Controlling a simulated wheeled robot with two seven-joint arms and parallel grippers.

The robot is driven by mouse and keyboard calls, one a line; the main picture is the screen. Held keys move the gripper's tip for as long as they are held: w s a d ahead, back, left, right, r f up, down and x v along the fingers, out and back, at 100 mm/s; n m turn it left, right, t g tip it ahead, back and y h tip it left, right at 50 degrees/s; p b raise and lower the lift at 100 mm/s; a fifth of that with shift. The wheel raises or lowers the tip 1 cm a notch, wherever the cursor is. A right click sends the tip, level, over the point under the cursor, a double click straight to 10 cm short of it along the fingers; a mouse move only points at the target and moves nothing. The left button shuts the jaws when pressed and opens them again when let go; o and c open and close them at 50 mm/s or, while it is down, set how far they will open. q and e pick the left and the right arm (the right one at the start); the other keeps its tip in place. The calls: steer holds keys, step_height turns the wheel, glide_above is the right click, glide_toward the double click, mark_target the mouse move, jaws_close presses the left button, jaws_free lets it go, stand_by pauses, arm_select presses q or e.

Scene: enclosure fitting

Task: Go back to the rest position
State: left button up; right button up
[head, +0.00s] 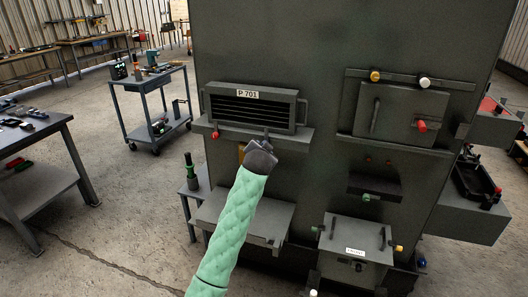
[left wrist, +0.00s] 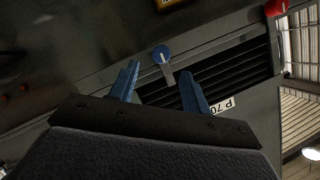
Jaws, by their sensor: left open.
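My left gripper (head: 264,143), on a green-sleeved arm, is in front of the dark enclosure (head: 320,55), just below the slatted panel marked P.701 (head: 250,112). In the left wrist view its two blue fingers (left wrist: 160,84) are spread apart with nothing held between them. A round blue knob (left wrist: 161,54) appears beyond the gap between the fingertips, near the edge of the slatted panel (left wrist: 235,72). A red knob (left wrist: 275,7) is at the upper right there. In the head view the fingertips are too small to make out. My right gripper is not in view.
A door with a red knob (head: 421,126) is on the enclosure's right side. A lower box (head: 352,252) and a shelf (head: 250,218) jut out near the arm. A cart (head: 150,85) and a workbench (head: 40,140) stand left. Open floor lies between bench and enclosure.

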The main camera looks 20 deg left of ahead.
arm_select(q)
steer(key=shift+s+r, duration=0.15)
steer(key=shift+s, duration=0.35)
steer(key=s+d+f+n+g+h, duration=0.2)
steer(key=s+f+g, duration=0.3)
steer(key=s+f, duration=1.8)
steer(key=s+d+f+n+g+h, duration=0.1)
steer(key=s+f+g, duration=0.15)
steer(key=s, duration=1.35)
steer(key=s+d+f+g, duration=0.2)
steer(key=s+g, duration=0.1)
steer(key=s, duration=1.3)
steer(key=s+d+f+x, duration=0.1)
steer(key=s+x, duration=0.2)
steer(key=x, duration=0.9)
steer(key=s+f+x, duration=0.1)
steer(key=s+x, duration=0.1)
steer(key=x, duration=1)
steer(key=s+f+g, duration=0.1)
steer(key=s+f, duration=0.3)
steer(key=f, duration=0.8)
steer(key=s+f, duration=0.4)
steer(key=f, duration=0.7)
steer(key=shift+s+d+f+g, duration=0.2)
steer(key=shift+s+f+g, duration=0.05)
steer(key=shift+f+g, duration=0.15)
